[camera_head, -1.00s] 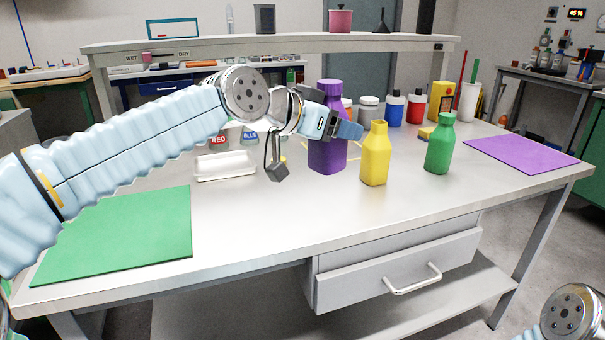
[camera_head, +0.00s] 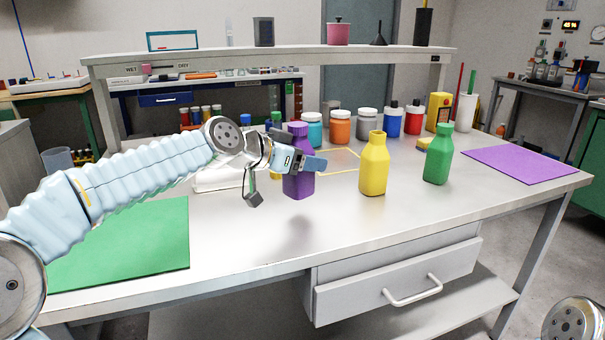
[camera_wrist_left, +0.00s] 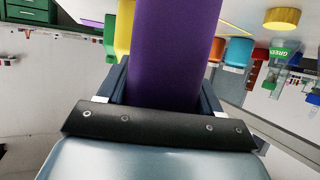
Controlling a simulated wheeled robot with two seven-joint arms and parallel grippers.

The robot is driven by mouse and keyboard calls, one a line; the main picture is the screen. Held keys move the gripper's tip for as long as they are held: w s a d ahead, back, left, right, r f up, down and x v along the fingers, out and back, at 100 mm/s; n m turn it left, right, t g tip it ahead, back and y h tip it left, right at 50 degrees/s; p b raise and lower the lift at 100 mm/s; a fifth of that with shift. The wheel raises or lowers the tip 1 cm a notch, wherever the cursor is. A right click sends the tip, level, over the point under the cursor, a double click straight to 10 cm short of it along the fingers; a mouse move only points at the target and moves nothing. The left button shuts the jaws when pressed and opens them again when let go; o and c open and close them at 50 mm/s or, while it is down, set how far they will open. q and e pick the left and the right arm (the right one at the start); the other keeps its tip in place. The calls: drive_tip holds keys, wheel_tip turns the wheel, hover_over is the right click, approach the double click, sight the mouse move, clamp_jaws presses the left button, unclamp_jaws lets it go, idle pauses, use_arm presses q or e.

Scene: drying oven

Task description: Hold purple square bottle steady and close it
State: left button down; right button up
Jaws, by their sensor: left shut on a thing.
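The purple square bottle (camera_head: 299,186) is upright in the middle of the head view, with a purple top at its neck. My left gripper (camera_head: 304,162) is shut on its upper body. A soft shadow lies on the table below it, and the bottle appears to hang above the tabletop. In the left wrist view the purple bottle (camera_wrist_left: 175,50) fills the space between the two fingers; its ends are out of frame. My right gripper is out of view; only part of my right arm shows at the lower right.
A yellow bottle (camera_head: 374,172) and a green bottle (camera_head: 437,160) stand to the right. Several jars, including an orange one (camera_head: 340,128), stand behind. A green mat (camera_head: 130,245) lies left, a purple mat (camera_head: 520,165) right. The table's front middle (camera_head: 270,245) is clear.

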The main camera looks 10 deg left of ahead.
sight(302, 174)
use_arm(q)
wheel_tip(302, 174, down, 4)
drive_tip(key=shift+w+a+r+b, duration=0.1)
drive_tip(key=shift+a+r+b, duration=0.05)
drive_tip(key=shift+r+b, duration=0.15)
drive_tip(key=shift+f+b, duration=0.25)
drive_tip(key=shift+b, duration=0.05)
drive_tip(key=shift+c, duration=0.9)
unclamp_jaws()
drive_tip(key=shift+r, duration=0.1)
